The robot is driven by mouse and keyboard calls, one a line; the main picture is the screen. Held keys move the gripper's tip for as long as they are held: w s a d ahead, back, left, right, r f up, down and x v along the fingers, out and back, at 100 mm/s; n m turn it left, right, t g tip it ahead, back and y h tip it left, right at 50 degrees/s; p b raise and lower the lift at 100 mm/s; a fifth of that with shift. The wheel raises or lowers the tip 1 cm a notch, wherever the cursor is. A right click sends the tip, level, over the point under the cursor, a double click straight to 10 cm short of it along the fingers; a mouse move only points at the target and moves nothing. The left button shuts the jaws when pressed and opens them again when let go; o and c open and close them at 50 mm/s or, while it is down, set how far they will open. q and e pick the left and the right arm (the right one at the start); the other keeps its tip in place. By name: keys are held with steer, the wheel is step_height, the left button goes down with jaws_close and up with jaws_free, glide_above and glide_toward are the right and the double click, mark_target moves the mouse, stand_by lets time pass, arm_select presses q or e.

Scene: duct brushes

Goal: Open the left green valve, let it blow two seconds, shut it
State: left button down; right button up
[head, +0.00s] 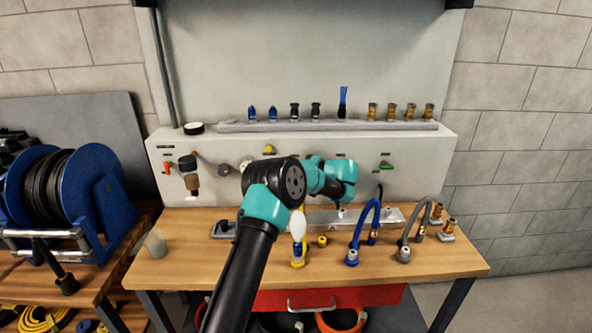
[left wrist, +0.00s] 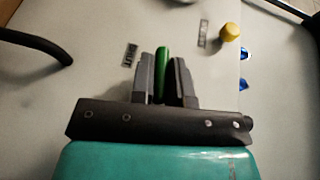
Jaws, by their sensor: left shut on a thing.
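A green valve handle (left wrist: 163,70) stands between the fingers of my left gripper (left wrist: 164,62) in the left wrist view, with a finger on each side of it. The gripper is shut on it. In the head view my left arm reaches to the grey panel (head: 430,150), and its wrist hides the fingertips and this handle. Another green valve (head: 387,166) shows on the panel to the right of my wrist. How far the held handle is turned is hard to tell. My right gripper is in neither view.
A yellow knob (head: 269,150) sits on the panel left of the wrist. A shelf (head: 230,127) above holds blue, black and brass nozzles. A blue hose (head: 361,228) and a grey hose (head: 411,225) stand on the bench (head: 440,270). A blue reel (head: 95,175) is far left.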

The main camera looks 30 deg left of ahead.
arm_select(q)
steer(key=shift+m+y, duration=0.3)
steer(key=shift+y, duration=0.5)
steer(key=c, duration=1.1)
jaws_free()
steer(key=shift+c, duration=0.2)
